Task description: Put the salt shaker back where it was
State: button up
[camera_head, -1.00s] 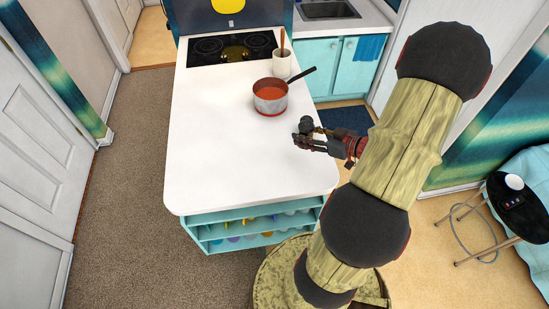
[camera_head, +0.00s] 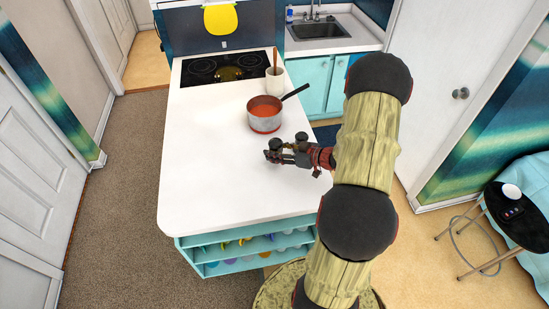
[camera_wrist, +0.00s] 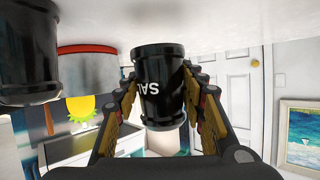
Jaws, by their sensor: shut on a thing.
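The salt shaker, black and shiny with white letters, is between the two fingers of my gripper in the wrist view (camera_wrist: 160,95). That view is upside down, so the letters are inverted and the worktop is at the top. My gripper (camera_head: 272,154) is shut on it, low over the white counter (camera_head: 215,185), near the pot's front side. The salt shaker looks upright; I cannot tell whether its base touches the counter. In the head view it is small and dark among the dark fingers (camera_head: 276,144).
A second black shaker (camera_wrist: 28,55) stands close by, on the pot side of my gripper; it also shows in the head view (camera_head: 302,136). A pot of red sauce (camera_head: 265,115), handle pointing right, and a utensil crock (camera_head: 274,80) stand farther back. The counter's left and front are clear.

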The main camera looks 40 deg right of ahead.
jog(key=shift+w+d+f, duration=0.1)
jog(key=shift+w+f, duration=0.25)
jog(key=shift+w+d+f+b, duration=0.15)
jog(key=shift+f+b, duration=0.1)
jog(key=shift+f, duration=0.7)
jog(key=shift+w+a+f+b, duration=0.15)
jog(key=shift+f+b, duration=0.1)
jog(key=shift+f, duration=0.65)
jog(key=shift+d+f, duration=0.1)
jog(key=shift+f, duration=0.05)
jog(key=o, duration=1.2)
jog(key=shift+o, duration=0.3)
